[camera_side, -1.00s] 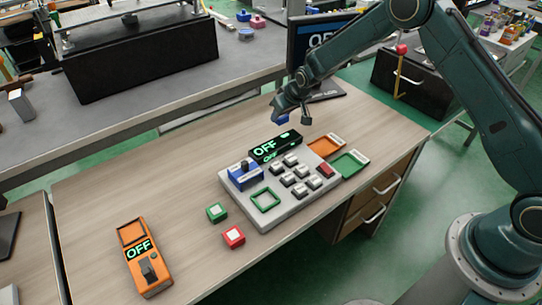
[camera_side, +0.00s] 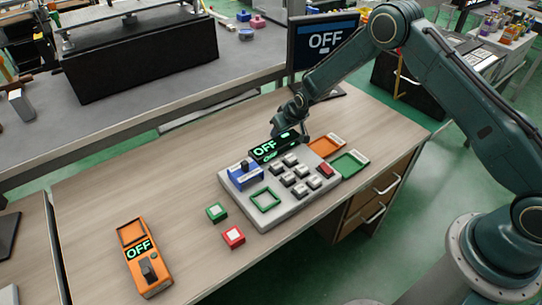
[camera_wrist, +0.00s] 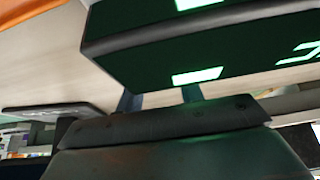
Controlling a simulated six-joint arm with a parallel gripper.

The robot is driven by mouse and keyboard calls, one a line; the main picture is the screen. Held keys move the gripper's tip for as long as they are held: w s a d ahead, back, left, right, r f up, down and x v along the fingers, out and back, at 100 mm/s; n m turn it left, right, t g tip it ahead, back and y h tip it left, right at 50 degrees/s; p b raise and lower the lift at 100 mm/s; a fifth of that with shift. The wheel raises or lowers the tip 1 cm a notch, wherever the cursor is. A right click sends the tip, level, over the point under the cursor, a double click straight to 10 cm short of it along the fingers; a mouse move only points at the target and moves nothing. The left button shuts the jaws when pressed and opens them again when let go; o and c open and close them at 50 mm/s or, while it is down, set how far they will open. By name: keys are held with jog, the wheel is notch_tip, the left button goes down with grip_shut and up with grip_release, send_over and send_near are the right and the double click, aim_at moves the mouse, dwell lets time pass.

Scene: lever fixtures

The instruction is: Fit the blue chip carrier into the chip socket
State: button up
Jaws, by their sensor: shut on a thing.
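My gripper (camera_side: 290,132) is low behind the black display box marked OFF (camera_side: 273,147), at the back of the grey panel. The blue chip carrier is hidden in the side view now; the earlier side frame shows a blue block between the fingers. In the wrist view, the two narrow fingers of my gripper (camera_wrist: 160,98) reach down beside the dark box with glowing green marks (camera_wrist: 200,45). A green square frame (camera_side: 265,190) lies on the panel's front part. I cannot tell whether it is the chip socket.
The grey panel (camera_side: 255,213) carries a blue lever unit (camera_side: 246,177) and several keys. Orange (camera_side: 326,145) and green (camera_side: 350,163) trays lie right of it. Green (camera_side: 217,213) and red (camera_side: 233,237) blocks and an orange switch box (camera_side: 144,258) are left. A monitor (camera_side: 325,45) stands behind.

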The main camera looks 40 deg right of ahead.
jog(key=shift+f, duration=0.15)
jog(key=o, duration=0.9)
jog(key=shift+o, duration=0.2)
jog(key=shift+v, duration=6.2)
jog(key=shift+w, duration=0.1)
